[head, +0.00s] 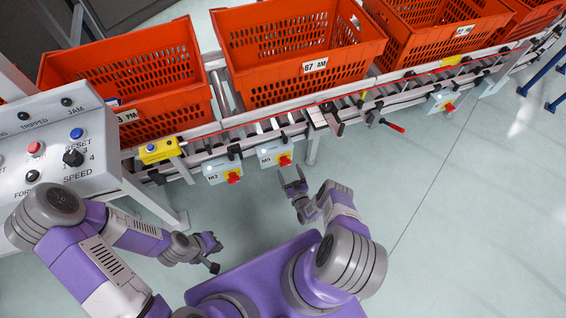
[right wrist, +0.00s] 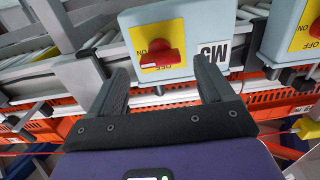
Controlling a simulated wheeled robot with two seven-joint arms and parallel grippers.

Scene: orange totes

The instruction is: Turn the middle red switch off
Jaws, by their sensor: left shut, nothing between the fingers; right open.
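The middle red switch (head: 285,160) is a red rotary knob on a yellow plate, on a pale blue box along the conveyor's near side. In the right wrist view its red knob (right wrist: 162,58) lies roughly crosswise, with inverted ON and OFF lettering beside it. My right gripper (head: 291,176) is open just in front of this switch. In the right wrist view its two fingers (right wrist: 158,68) stand to either side of the knob, apart from it. My left gripper (head: 213,246) is shut and empty, low at the left, away from the switches.
Similar red switches sit at left (head: 233,177) and far right (head: 449,107). Orange totes (head: 297,92) stand on the roller conveyor (head: 265,126). A grey control panel (head: 100,150) is at left. A red-tipped lever (head: 393,126) sticks out right of the middle switch. The floor at right is mostly clear.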

